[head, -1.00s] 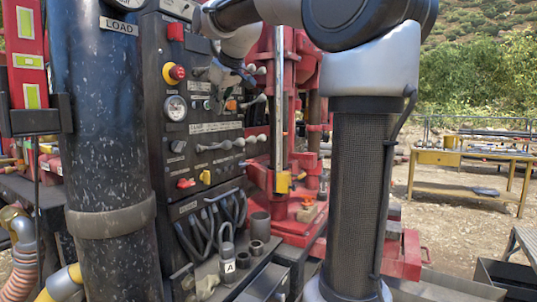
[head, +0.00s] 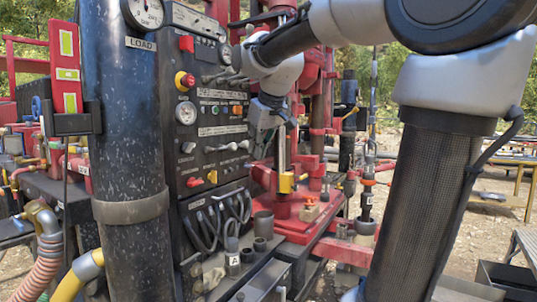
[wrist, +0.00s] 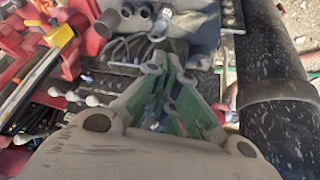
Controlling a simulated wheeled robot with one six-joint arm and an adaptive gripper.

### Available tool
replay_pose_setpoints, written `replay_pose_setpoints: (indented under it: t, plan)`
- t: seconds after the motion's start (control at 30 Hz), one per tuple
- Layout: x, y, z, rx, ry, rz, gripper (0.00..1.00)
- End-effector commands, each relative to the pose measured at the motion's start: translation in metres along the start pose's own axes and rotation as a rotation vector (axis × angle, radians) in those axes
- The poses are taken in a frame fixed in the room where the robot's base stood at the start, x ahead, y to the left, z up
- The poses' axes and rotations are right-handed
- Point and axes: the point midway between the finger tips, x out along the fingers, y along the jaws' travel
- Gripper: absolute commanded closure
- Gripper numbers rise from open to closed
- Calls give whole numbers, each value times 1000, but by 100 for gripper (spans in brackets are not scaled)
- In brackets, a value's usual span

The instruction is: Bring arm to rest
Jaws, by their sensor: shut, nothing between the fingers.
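My gripper (head: 264,130) hangs pointing down just right of the black control panel (head: 215,75), in front of the red drill rig, with no contact visible. In the wrist view my gripper (wrist: 168,85) is shut and empty, its grey fingers with green inner faces closed together. My arm is folded, with its large shoulder joint at the upper right of the head view and its column on the right side.
The panel has several levers (head: 232,147), a red-and-yellow stop button (head: 185,80) and gauges. A thick black cylinder (head: 125,130) stands at left. The red rig (head: 300,215) stands behind my gripper. A yellow workbench (head: 515,180) is at far right.

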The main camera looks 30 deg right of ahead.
Motion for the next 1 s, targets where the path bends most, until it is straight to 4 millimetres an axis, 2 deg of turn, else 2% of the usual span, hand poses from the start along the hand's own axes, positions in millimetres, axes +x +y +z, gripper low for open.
replay_pose_setpoints:
  t: [0.2,0.47,0.53,0.57,0.67,0.7,0.8,0.83,0.9,1.0]
  plan:
    - [3,-3,13,15,-16,-4,100]
    - [5,-4,16,39,-23,-6,100]
    - [17,-7,33,59,-61,-14,100]
    - [22,-10,45,69,-83,-18,100]
    - [32,-22,105,110,-150,-30,100]
    - [33,-28,134,125,-171,-34,100]
    - [34,-40,201,156,-207,-40,100]
    - [34,-44,218,162,-212,-42,100]
    - [34,-49,248,169,-214,-43,100]
    - [31,-53,267,169,-194,-43,100]
